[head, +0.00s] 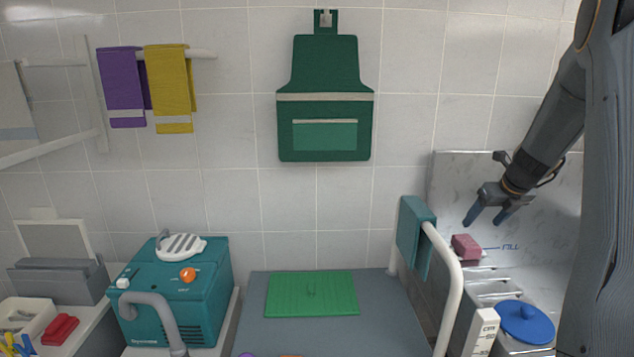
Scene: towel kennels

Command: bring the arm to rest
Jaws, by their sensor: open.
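My arm (548,125) comes down from the upper right of the head view. My gripper (487,218) is at its lower end, with two blue fingers apart and nothing between them. It hangs above a pink block (466,246) that sits on a ledge by the marbled panel. The gripper and the block look apart. My large upper link covers the right edge of the view.
A white rail (456,290) with a teal towel (415,236) stands left of the gripper. A blue lid (525,322) is below it. A green mat (312,294) lies on the grey table (390,322). A green apron (324,100) and towels hang on the wall.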

